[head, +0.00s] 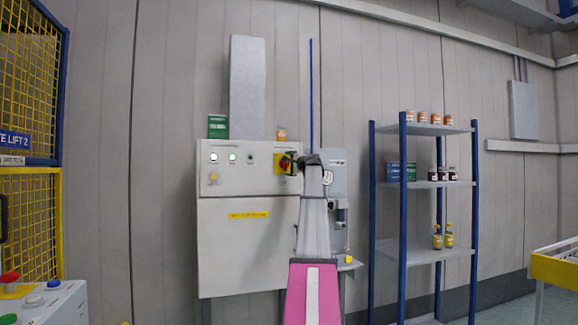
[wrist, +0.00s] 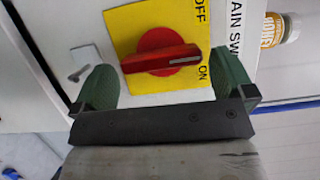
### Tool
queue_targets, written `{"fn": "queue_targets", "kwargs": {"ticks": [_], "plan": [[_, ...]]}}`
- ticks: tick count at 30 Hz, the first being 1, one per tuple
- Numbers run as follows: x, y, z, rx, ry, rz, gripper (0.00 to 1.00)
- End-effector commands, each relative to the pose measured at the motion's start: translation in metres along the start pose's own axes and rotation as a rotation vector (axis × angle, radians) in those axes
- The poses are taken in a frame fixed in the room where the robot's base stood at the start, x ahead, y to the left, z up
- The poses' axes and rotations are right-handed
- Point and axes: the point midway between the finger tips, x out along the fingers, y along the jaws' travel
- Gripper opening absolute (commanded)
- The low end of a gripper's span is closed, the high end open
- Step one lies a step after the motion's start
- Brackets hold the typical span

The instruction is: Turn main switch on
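The main switch (wrist: 160,58) is a red rotary knob on a yellow plate (wrist: 125,35). The plate appears turned sideways in the wrist view, with OFF at its upper right and ON at its lower right. The knob's bar lies nearly across the picture, and its pale mark points right, between the two words. My gripper (wrist: 163,80) is open, with one green finger towards each end of the bar. I cannot tell whether either finger touches it. In the head view my gripper (head: 298,161) is at the yellow plate (head: 281,162) and partly hides the switch.
The switch is on a white control cabinet (head: 245,250) with indicator lamps. A small grey latch (wrist: 83,62) is beside the plate. A jar (wrist: 272,30) and a green box (head: 217,126) stand on top. A blue-post shelf (head: 403,255) stands to the right.

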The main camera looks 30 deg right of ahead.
Motion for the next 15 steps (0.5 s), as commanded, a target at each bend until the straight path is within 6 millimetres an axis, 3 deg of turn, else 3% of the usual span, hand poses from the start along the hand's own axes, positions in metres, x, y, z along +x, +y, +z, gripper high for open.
{"fn": "queue_targets", "kwargs": {"ticks": [8,15], "plan": [[-0.002,0.000,0.000,-0.003,0.000,0.000,1.00],[-0.024,0.000,0.001,-0.003,0.002,-0.001,1.00]]}}
